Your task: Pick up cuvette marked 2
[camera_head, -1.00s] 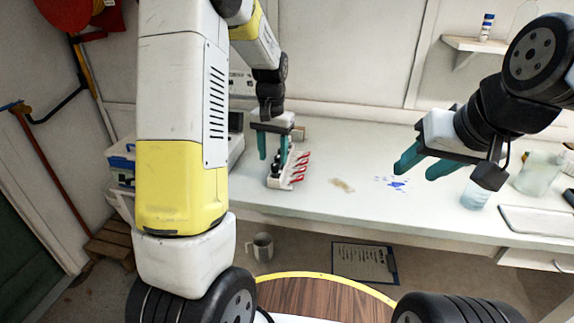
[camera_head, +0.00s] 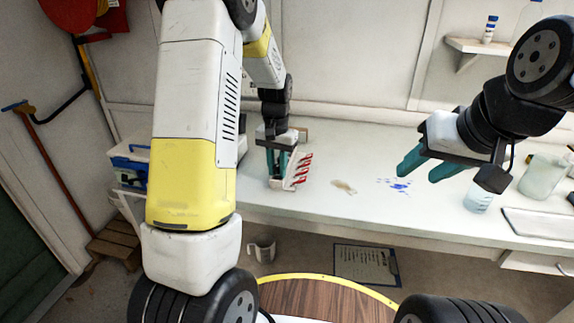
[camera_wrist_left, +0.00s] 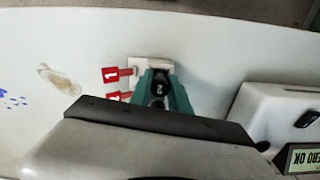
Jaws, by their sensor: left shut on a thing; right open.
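The cuvette marked 2 shows its dark cap (camera_wrist_left: 159,86) with a pale 2 between my left gripper's teal fingers in the left wrist view. My left gripper (camera_head: 279,172) is shut on it at the white rack (camera_head: 292,184) on the bench. Most of the cuvette is hidden by the fingers, and I cannot tell whether it still sits in the rack. The rack has several red flags (camera_head: 304,164); a flag marked 1 (camera_wrist_left: 111,75) shows in the left wrist view. My right gripper (camera_head: 423,171) is open and empty above the bench on the right.
A brown stain (camera_head: 343,187) and blue spots (camera_head: 400,185) lie right of the rack. A jar (camera_head: 541,176), a beaker (camera_head: 478,198) and a tray (camera_head: 540,223) stand at the right. A white device (camera_wrist_left: 288,120) is close to my left gripper.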

